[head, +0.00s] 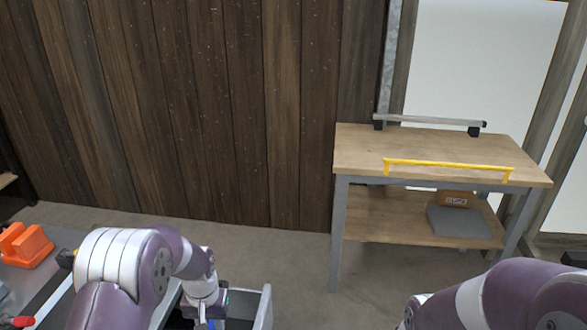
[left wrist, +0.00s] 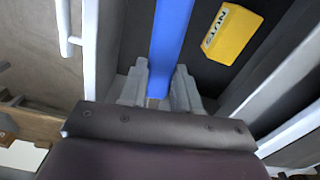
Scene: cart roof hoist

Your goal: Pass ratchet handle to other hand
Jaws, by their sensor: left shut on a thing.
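A long blue bar, probably the ratchet handle (left wrist: 172,40), shows in the left wrist view and runs up out of the top of the picture. My left gripper (left wrist: 160,88) is shut on its near end. In the head view my left gripper (head: 205,312) is at the bottom edge, mostly cut off, beside a grey drawer or tray wall. A bit of blue shows there. My right arm comes in at the lower right, but its gripper is out of the picture.
A yellow block marked NUTS (left wrist: 232,33) lies on a dark surface beside the blue bar. A wooden workbench (head: 380,148) with a yellow rail stands at the right. An orange object (head: 25,245) lies at the left. Floor between is clear.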

